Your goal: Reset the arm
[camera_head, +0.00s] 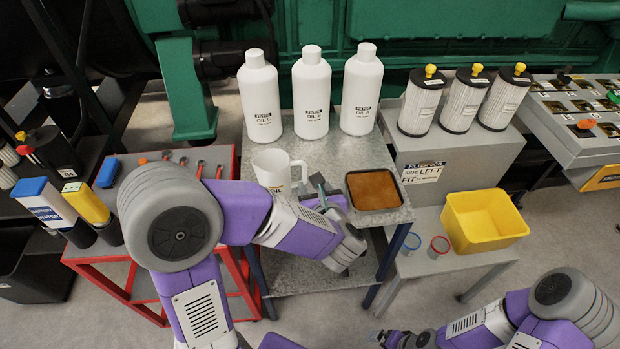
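My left arm reaches in from the lower left and bends over the metal table (350,150). My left gripper (328,192) is above the table between a white jug (275,168) and a square pan of brown liquid (374,189). The arm hides part of the jug. I cannot tell whether the gripper's fingers are open or touch anything. My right arm lies low at the bottom right. My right gripper (382,337) is at the bottom edge, over the floor and clear of the tables, and its fingers are too small to read.
White oil bottles (310,92) stand at the table's back. Filters (465,98) stand on a grey box (450,155) at right. A yellow bin (484,220) sits on a low grey table (450,264). A red-framed cart (150,265) is at left. Floor is free at bottom centre.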

